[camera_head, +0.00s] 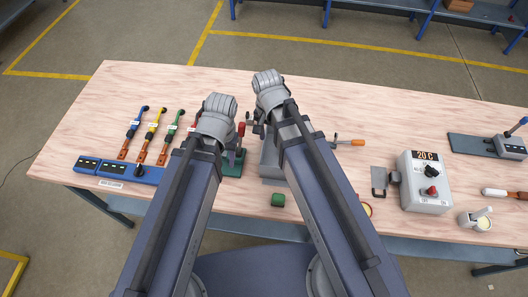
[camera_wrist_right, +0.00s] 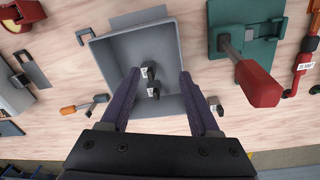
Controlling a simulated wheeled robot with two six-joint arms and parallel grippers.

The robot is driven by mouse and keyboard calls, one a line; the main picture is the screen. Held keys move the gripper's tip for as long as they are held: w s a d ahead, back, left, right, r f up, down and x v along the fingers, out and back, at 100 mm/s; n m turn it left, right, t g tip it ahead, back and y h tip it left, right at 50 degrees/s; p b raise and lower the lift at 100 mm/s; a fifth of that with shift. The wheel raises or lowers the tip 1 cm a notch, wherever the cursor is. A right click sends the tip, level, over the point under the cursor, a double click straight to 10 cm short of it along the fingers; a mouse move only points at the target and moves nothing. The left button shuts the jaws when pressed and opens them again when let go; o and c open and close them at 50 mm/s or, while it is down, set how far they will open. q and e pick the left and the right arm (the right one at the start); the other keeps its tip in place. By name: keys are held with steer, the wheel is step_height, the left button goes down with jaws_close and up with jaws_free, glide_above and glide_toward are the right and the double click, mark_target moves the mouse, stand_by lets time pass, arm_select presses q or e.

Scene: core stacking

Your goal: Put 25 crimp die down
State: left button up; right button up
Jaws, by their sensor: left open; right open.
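In the right wrist view, two small dark dies with white labels lie in a grey tray (camera_wrist_right: 172,38), one upper (camera_wrist_right: 148,71) and one lower (camera_wrist_right: 153,91). I cannot read the labels, so I cannot tell which is the 25 crimp die. My right gripper (camera_wrist_right: 158,78) is open, its two dark fingers apart on either side of the dies, touching neither as far as I can see. In the head view the tray (camera_head: 272,171) is partly hidden by my right arm. My left gripper (camera_head: 217,118) is open by the green fixture; its fingers are mostly hidden.
A green fixture (camera_wrist_right: 224,40) with a red handle (camera_wrist_right: 258,84) stands right of the tray. A blue rack (camera_head: 115,171) and several coloured tools lie at the left. A control box (camera_head: 412,190) stands right. The table's back is clear.

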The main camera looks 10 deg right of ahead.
steer(key=s+a+n, duration=0.3)
steer(key=s+n, duration=0.3)
steer(key=n, duration=0.4)
steer(key=shift+s+a, duration=0.1)
steer(key=shift+s, duration=0.15)
